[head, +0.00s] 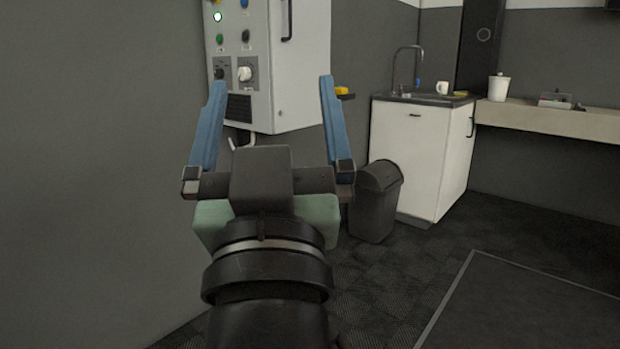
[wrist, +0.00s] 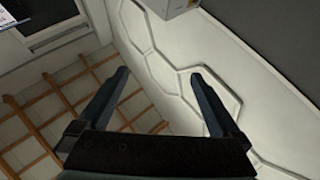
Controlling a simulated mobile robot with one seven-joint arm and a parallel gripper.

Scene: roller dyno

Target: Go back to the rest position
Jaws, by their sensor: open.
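My gripper (head: 270,98) is open, with its two blue fingers spread wide and nothing between them. In the head view it is raised in front of a grey wall, with the control box behind it. The control box (head: 300,75) is white-grey and wall-mounted, with buttons, a lit green lamp and knobs on its front. The left part of its lower edge shows between the fingers. In the wrist view my gripper (wrist: 160,75) is also open and empty, facing a white wall with a raised hexagonal pattern (wrist: 165,45).
A dark bin (head: 376,205) stands on the floor beside a white sink cabinet (head: 410,150). The carpet at right is clear.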

